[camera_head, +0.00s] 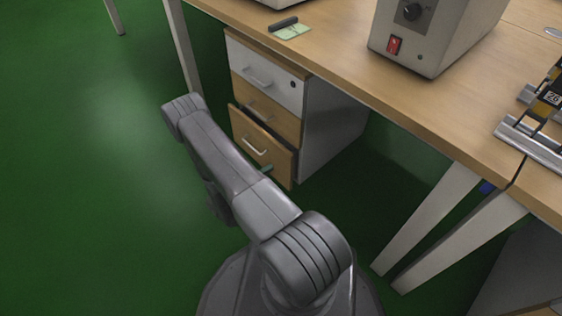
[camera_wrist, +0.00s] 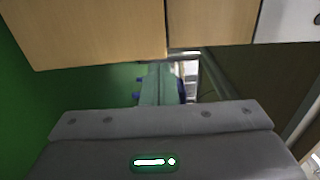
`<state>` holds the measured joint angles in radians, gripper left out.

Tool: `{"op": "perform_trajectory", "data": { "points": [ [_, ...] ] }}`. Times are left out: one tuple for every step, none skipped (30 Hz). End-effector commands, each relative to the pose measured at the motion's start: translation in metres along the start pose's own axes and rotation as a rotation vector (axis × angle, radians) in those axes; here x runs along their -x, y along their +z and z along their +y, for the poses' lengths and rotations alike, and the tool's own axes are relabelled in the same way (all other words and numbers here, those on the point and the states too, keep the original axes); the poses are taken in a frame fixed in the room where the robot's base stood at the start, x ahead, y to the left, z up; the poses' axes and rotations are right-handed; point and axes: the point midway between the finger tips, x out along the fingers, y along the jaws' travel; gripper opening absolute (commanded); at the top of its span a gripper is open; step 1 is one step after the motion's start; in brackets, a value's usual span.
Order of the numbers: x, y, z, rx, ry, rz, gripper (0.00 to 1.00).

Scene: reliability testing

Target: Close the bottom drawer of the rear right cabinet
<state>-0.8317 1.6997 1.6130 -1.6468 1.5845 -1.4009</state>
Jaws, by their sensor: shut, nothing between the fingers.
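The cabinet (camera_head: 325,120) stands under the desk, with a whitish top drawer and two wooden drawers below. Its bottom drawer (camera_head: 245,132) is pulled out partway, with a dark gap above its front. The upper two look closed. In the wrist view the bottom drawer front (camera_wrist: 85,35) is the large wooden panel at upper left, beside the other wooden front and the whitish one. My gripper (camera_wrist: 161,82) is shut and empty by the lower edge of these fronts; I cannot tell if it touches. In the head view my arm mostly hides it.
The desk (camera_head: 345,75) is above the cabinet and bears a grey box with a red switch (camera_head: 394,46). Pale desk legs (camera_head: 425,225) stand to the right. The green floor (camera_head: 90,160) to the left is clear.

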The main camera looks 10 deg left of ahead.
Motion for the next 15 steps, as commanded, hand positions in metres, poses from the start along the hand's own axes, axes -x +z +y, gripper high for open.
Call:
{"op": "perform_trajectory", "data": {
  "points": [
    [-0.009,-0.001,0.002,0.000,0.000,0.005,0.00],
    [-0.013,-0.001,0.002,0.000,0.000,0.005,0.00],
    [-0.019,-0.001,0.002,-0.001,0.001,0.005,0.00],
    [-0.024,-0.001,0.002,-0.001,0.001,0.005,0.00],
    [-0.028,-0.001,0.002,-0.001,0.001,0.006,0.00],
    [-0.034,-0.001,0.002,-0.001,0.001,0.005,0.00],
    [-0.038,-0.001,0.002,-0.001,0.001,0.005,0.00],
    [-0.042,-0.001,0.002,-0.001,0.001,0.005,0.00],
    [-0.047,-0.001,0.002,-0.001,0.000,0.005,0.00],
    [-0.050,-0.001,0.002,-0.001,0.000,0.004,0.00],
    [-0.053,-0.001,0.002,0.000,0.000,0.004,0.00],
    [-0.057,-0.001,0.002,-0.001,0.000,0.004,0.00],
    [-0.060,-0.001,0.002,-0.001,0.000,0.003,0.00],
    [-0.062,-0.001,0.001,-0.001,0.000,0.003,0.00],
    [-0.065,-0.001,0.001,-0.002,0.000,0.003,0.00]
  ]
}}
